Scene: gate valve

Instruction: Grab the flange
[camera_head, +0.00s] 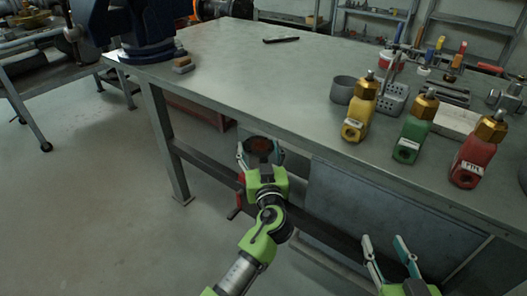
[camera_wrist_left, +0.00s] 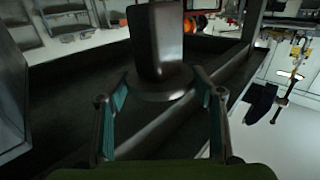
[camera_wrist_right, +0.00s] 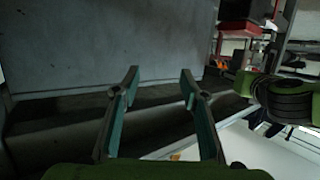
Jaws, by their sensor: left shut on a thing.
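In the left wrist view, a dark upright cylindrical part with a wide round flange base (camera_wrist_left: 160,86) sits between the fingers. My left gripper (camera_head: 261,156) is shut on the flange, one finger on each side of its rim. The fingers partly cover its sides. My right gripper (camera_head: 384,243) is open and empty, low in front of the bench at the right. It also shows open in the right wrist view (camera_wrist_right: 160,75).
The workbench top (camera_head: 235,65) is mostly clear on its left half. Yellow (camera_head: 360,110), green (camera_head: 415,130) and red (camera_head: 478,155) valve-like bodies stand near its right front edge. A dark vise (camera_head: 130,25) sits at the back left.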

